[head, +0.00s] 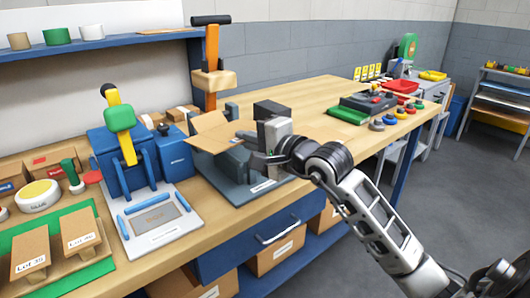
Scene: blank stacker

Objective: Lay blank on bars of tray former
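A tan cardboard blank (214,139), with a raised flap at its back, sits over a dark grey machine that looks like the tray former (225,180). It appears tilted, and what supports its underside is hidden. My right gripper (251,148) is at the right edge of the blank, fingers pointing left. Whether the fingers grip the blank or are only beside it is too small to tell. The bars under the blank are mostly hidden. My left gripper is not in view.
A blue press (123,163) with a green-topped lever stands left of the former. Lot-labelled cardboard pieces (80,232) lie on a green mat at front left. An orange post (212,60) stands behind.

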